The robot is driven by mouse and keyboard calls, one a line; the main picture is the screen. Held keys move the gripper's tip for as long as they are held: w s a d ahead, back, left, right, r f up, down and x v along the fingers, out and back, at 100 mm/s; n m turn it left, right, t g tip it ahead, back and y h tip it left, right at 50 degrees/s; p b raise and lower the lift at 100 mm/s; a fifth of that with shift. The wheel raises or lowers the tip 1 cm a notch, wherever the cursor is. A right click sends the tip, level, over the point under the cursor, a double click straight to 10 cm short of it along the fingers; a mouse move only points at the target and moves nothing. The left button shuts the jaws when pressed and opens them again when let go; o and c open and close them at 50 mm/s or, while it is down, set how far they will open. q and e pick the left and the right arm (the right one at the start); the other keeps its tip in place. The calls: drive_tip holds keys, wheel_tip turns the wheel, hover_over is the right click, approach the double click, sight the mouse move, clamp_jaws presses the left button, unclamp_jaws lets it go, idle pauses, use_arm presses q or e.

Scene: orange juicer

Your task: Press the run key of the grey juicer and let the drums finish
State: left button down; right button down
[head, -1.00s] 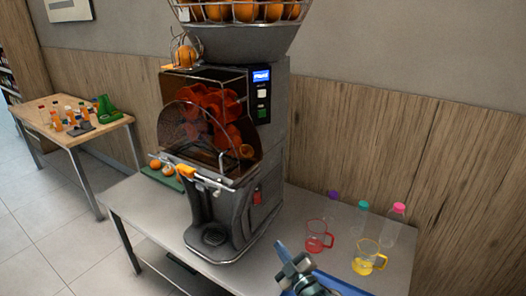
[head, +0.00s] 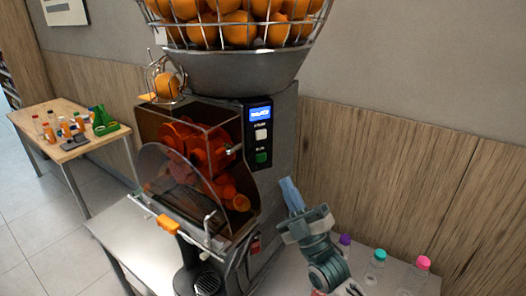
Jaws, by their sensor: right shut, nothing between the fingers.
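The grey juicer (head: 278,140) stands on the table, with a wire basket of oranges (head: 240,28) on top. Its side panel has a lit blue display (head: 260,114), a white key (head: 261,135) and a green key (head: 262,157) below it. The key labels are too small to read. Orange-red drums (head: 195,150) show behind the clear cover (head: 180,180). My right gripper (head: 291,194) is shut and empty, pointing up, to the right of and below the keys, apart from them in the picture. My left gripper is out of view.
Bottles with purple, teal (head: 377,262) and pink caps stand right of my right arm. The grey table (head: 130,235) is bare at front left. A wooden side table (head: 66,140) at left holds small bottles and a green item.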

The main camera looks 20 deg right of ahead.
sight(261, 157)
drive_tip(key=w+b, duration=0.7)
drive_tip(key=w, duration=0.1)
drive_tip(key=shift+w+b, duration=0.3)
drive_tip(key=shift+w, duration=0.05)
drive_tip(key=shift+a, duration=0.1)
idle(2.0)
drive_tip(key=shift+w+p, duration=0.4)
drive_tip(key=shift+w, duration=0.35)
idle(0.4)
drive_tip(key=shift+r+p, duration=0.2)
drive_tip(key=shift+p, duration=0.2)
idle(0.6)
